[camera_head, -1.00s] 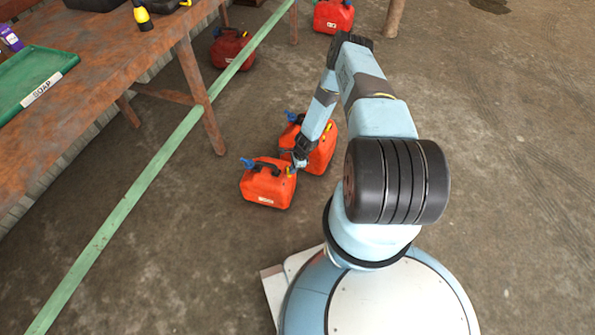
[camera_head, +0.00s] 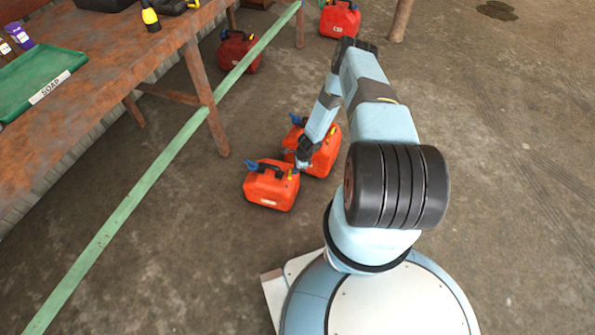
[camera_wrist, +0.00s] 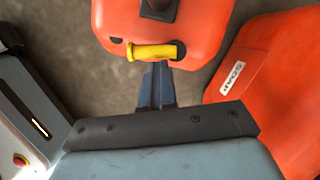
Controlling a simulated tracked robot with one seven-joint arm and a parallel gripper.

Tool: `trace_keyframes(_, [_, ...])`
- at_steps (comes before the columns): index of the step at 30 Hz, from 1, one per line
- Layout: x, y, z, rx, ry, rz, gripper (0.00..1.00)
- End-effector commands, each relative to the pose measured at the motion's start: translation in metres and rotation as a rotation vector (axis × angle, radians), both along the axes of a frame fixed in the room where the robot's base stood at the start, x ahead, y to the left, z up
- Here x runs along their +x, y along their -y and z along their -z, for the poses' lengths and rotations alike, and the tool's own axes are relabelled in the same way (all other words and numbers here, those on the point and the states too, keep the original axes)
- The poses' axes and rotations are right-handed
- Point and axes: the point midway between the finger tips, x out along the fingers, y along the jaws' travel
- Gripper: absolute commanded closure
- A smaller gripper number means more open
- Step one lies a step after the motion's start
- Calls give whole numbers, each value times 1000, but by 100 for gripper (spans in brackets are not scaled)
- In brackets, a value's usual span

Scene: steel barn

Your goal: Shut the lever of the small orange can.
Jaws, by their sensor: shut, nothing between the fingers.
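The small orange can (camera_head: 271,186) stands upright on the floor, with a dark handle and a blue spout tip on top. In the wrist view the orange can (camera_wrist: 196,25) nearest my fingers fills the top middle, with its yellow lever (camera_wrist: 153,52) lying across its near edge. My gripper (camera_head: 301,166) is at the can's right side in the head view. In the wrist view my gripper (camera_wrist: 157,66) is shut and empty, with its tips right at the lever's lower edge. I cannot tell whether they touch it.
A second, larger-looking orange can (camera_head: 323,158) stands close behind and right; an orange can with a white label (camera_wrist: 274,75) fills the wrist view's right. A rusty table (camera_head: 90,95) and green rail (camera_head: 150,178) are at left. Floor on the right is clear.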

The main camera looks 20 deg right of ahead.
Motion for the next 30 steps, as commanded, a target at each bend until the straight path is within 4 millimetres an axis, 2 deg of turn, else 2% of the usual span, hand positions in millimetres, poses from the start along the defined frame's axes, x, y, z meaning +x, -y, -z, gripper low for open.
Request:
trace_keyframes(8, [0,4,-1,-1,2,0,100])
trace_keyframes(15, [-11,31,-7,-1,0,-5,100])
trace_keyframes(24, [-17,46,-58,-2,2,-8,100])
trace_keyframes(30, [-21,53,-85,-1,1,-8,100])
